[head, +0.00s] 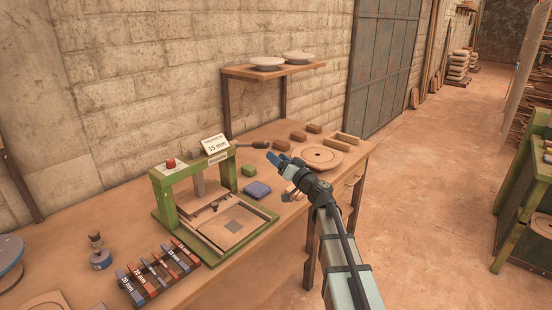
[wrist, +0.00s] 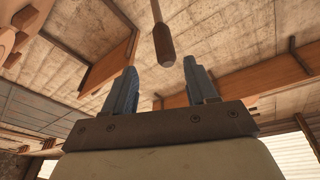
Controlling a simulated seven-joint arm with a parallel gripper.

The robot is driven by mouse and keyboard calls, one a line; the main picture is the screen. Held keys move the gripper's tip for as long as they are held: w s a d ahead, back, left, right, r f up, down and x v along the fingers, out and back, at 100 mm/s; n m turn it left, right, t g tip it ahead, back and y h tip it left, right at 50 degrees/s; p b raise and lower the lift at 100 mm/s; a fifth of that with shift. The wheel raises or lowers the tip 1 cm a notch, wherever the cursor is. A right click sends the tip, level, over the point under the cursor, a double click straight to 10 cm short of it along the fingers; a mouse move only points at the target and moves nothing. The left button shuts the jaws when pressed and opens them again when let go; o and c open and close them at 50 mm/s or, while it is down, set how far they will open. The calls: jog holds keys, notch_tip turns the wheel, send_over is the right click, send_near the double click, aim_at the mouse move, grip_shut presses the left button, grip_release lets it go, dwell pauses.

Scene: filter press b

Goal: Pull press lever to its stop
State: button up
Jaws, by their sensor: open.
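The green press (head: 165,195) stands on the workbench with a label card reading 15 mm on top. Its lever (head: 252,145) sticks out to the right from the top of the frame, a thin rod ending in a dark grip. In the wrist view the lever's brown grip (wrist: 163,45) comes down from the top edge, lined up between my fingers in the picture. My gripper (head: 278,158) has blue fingers, is open and empty, and is just right of the grip's end. The wrist view shows both fingers (wrist: 161,68) apart, with the grip beyond their tips, not visibly touching.
Below the lever lie a green block (head: 249,171) and a blue pad (head: 257,190). A round disc (head: 318,157) and several brown blocks lie behind my gripper. Labelled bars (head: 157,271) lie in front of the press. A wall shelf (head: 272,71) is above.

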jog(key=r+v, duration=0.1)
jog(key=v, duration=0.6)
dwell(0.7)
jog(key=shift+s+d+f, duration=0.1)
jog(key=shift+s, duration=0.05)
jog(key=v, duration=1.3)
jog(key=shift+s+d, duration=0.2)
jog(key=shift+f, duration=0.1)
